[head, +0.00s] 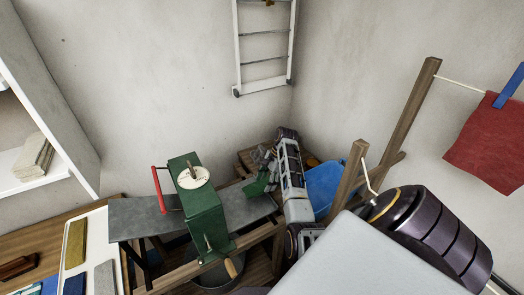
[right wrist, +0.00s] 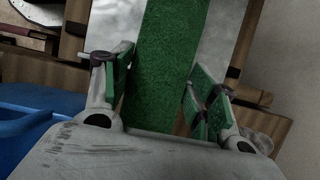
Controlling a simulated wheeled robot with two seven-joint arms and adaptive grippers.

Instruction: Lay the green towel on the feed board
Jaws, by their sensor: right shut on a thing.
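The green towel (right wrist: 165,60) shows in the right wrist view as a textured strip between my fingers, running away over a grey surface. My right gripper (right wrist: 158,95) is shut on it; its green-padded fingers stand on either side. In the head view the right gripper (head: 262,180) is by the right end of the grey feed board (head: 250,207), right of the green wringer (head: 205,215) with its red handle. The towel is hard to tell from the finger pads there. I cannot tell whether the towel touches the board. My left gripper is not in view.
A grey board (head: 140,217) extends left of the wringer. A bucket (head: 215,278) stands below. A blue tub (head: 323,182) is right of the gripper, near wooden posts (head: 405,120). A red cloth (head: 490,140) hangs at right. A white tray (head: 97,245) lies at left.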

